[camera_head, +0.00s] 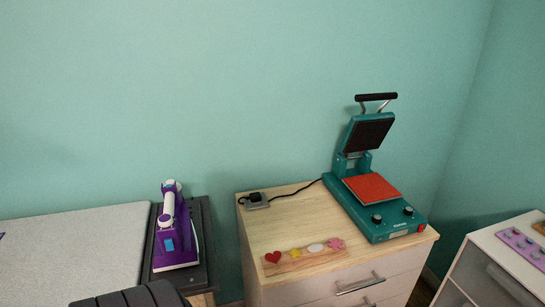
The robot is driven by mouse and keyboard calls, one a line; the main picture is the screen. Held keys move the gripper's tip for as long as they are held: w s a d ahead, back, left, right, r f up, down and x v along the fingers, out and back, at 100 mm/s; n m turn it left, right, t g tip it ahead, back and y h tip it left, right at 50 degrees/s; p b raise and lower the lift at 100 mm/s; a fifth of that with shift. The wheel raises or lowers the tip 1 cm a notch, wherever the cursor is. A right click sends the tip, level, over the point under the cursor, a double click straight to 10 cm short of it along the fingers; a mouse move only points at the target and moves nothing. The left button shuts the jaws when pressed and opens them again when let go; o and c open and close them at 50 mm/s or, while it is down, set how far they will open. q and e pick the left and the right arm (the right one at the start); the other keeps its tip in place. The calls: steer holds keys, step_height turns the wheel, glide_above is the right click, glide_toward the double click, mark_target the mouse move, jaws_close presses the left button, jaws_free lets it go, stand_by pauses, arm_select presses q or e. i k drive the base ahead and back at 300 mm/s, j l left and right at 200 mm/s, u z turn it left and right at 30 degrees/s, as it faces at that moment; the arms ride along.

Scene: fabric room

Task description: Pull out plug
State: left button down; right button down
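A thin black cord (300,190) runs from there to the right, to a teal heat press (375,202). The press stands open, with its upper plate raised and a red pad on its base.
The cabinet top (290,225) is clear around the plug. A wooden strip with colourful shapes (304,257) lies at its front edge. A purple iron (174,230) stands left on a dark stand (205,240), beside a grey board (75,250). A white unit (485,270) stands right.

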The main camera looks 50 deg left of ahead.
mark_target(254, 196)
steer(key=u, duration=1.8)
steer(key=i+l+u, duration=0.15)
steer(key=l+u, duration=0.3)
steer(key=i+l+u, duration=0.15)
steer(key=u, duration=0.3)
steer(key=l+u, duration=0.45)
